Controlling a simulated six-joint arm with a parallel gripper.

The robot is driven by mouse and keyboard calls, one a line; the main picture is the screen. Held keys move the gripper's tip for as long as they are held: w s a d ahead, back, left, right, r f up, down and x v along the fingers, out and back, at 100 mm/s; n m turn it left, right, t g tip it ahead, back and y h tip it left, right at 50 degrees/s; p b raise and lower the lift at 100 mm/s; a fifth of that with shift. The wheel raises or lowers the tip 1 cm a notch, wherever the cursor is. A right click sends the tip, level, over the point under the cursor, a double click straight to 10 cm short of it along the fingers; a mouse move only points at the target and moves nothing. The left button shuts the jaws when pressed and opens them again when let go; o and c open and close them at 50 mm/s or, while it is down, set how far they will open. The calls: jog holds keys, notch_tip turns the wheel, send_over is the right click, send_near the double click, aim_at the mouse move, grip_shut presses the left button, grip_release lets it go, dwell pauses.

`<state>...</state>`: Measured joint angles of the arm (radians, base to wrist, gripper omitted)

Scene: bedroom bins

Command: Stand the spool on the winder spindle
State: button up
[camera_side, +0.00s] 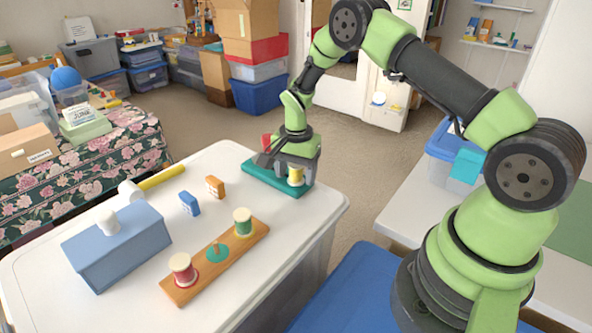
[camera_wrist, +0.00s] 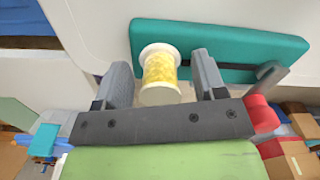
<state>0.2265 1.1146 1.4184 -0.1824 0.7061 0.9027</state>
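A yellow spool (camera_side: 295,176) with pale flanges stands upright at the near right end of a teal base (camera_side: 252,178). In the wrist view the spool (camera_wrist: 160,72) is between the two fingers of my gripper (camera_wrist: 162,75), with a narrow gap on each side. The fingers look open around it. The teal base (camera_wrist: 215,38) is beyond the spool and carries a dark bar. No bare spindle shows on this base; whether one is inside the spool is hidden. My gripper (camera_side: 287,172) points down over the base in the side view.
A wooden board (camera_side: 212,262) holds a red spool (camera_side: 183,268), a green spool (camera_side: 243,221) and a bare peg on a teal disc (camera_side: 217,252). The tabletop between is clear.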

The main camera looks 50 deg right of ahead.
jog(key=shift+r, duration=0.1)
notch_tip(320, 180, up, 9)
jog(key=shift+r, duration=0.4)
